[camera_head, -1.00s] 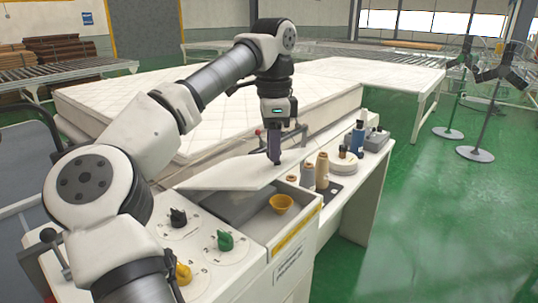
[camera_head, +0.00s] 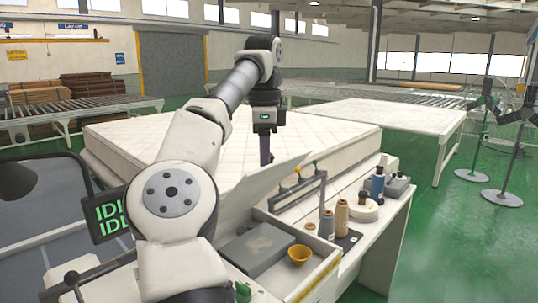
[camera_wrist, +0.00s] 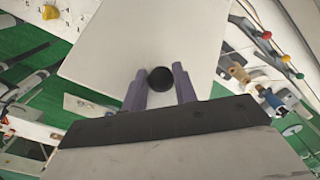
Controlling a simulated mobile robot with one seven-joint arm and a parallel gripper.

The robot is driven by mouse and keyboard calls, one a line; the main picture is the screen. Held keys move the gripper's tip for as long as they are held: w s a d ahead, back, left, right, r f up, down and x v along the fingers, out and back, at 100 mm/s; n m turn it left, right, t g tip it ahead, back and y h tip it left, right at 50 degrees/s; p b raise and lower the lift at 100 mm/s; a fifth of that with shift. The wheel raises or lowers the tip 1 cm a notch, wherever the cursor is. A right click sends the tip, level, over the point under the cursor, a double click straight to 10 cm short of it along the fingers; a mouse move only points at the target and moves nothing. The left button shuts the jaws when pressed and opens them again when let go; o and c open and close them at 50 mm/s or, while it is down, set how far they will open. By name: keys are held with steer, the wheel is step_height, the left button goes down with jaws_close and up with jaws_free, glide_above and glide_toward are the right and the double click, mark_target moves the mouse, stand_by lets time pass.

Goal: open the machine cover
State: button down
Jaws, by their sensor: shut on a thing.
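The machine cover (camera_head: 258,190) is a white panel. It stands steeply tilted above the open bay of the machine. In the wrist view the cover (camera_wrist: 150,40) fills the middle, with a round black knob (camera_wrist: 160,79) on it. My gripper (camera_head: 266,158) is above and behind the raised cover in the head view, and its fingertips are partly hidden there. In the wrist view my gripper's purple fingers (camera_wrist: 160,88) stand either side of the knob and are shut on it.
A rail with coloured knobs (camera_head: 298,190) stands just right of the cover. Thread spools (camera_head: 341,216) and a blue bottle (camera_head: 377,187) stand on the worktop to the right. A mattress (camera_head: 150,135) lies behind. A screen (camera_head: 108,215) is at the left.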

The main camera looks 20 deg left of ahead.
steer(key=shift+a+f, duration=0.3)
steer(key=shift+f, duration=0.05)
steer(key=c, duration=1.4)
jaws_free()
steer(key=shift+w+f, duration=0.1)
steer(key=shift+w, duration=0.05)
steer(key=o, duration=0.3)
steer(key=shift+w+a+f, duration=0.15)
steer(key=shift+w, duration=0.1)
steer(key=shift+s+r, duration=0.1)
steer(key=shift+r, duration=0.15)
steer(key=shift+d, duration=0.2)
